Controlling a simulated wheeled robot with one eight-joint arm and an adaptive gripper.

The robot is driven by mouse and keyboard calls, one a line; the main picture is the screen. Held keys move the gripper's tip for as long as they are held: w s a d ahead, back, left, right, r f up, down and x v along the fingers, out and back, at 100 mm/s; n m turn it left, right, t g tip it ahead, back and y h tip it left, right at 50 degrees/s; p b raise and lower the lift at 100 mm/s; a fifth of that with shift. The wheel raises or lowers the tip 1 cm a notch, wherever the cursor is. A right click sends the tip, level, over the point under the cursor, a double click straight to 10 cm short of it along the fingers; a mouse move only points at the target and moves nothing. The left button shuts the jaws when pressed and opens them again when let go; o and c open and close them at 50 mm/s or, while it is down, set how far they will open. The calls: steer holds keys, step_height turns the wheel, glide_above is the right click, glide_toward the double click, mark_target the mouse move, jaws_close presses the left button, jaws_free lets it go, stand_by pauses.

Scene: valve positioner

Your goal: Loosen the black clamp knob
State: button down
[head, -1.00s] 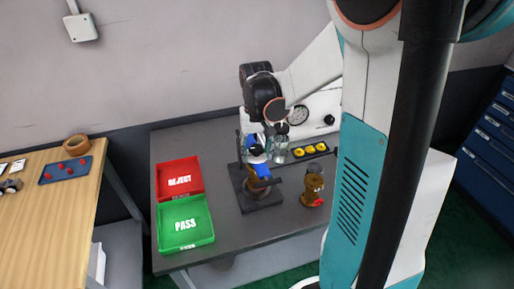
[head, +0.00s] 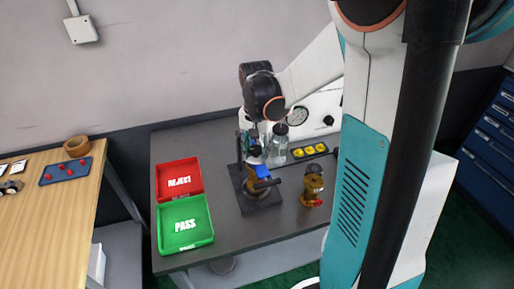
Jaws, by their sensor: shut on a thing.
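A dark stand (head: 262,207) on the grey bench carries a brass and blue fixture (head: 262,172) with black clamp parts. My gripper (head: 262,154) points down at the upper part of this stand, below my black wrist joint. It is shut on what appears to be the black clamp knob (head: 255,150). The fingertips and the knob are small and overlap, so the exact contact is hidden.
A red REJECT tray (head: 180,197) and a green PASS tray (head: 208,238) lie left of the stand. A brass valve part (head: 312,192) stands to its right. Yellow items sit in a dark holder (head: 296,153), near a white gauge panel (head: 325,105) behind.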

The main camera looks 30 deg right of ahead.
steer(key=shift+s+a+f, duration=0.1)
steer(key=shift+a+f, duration=0.05)
steer(key=shift+f, duration=0.15)
steer(key=n, duration=0.4)
steer(key=shift+n, duration=0.4)
steer(key=n, duration=0.5)
steer(key=c, duration=1.9)
jaws_free()
steer(key=n, duration=0.4)
steer(key=shift+w+r, duration=0.1)
steer(key=shift+w, duration=0.2)
steer(key=o, duration=0.7)
steer(key=shift+o, duration=0.2)
steer(key=m, duration=1.4)
steer(key=shift+s, duration=0.1)
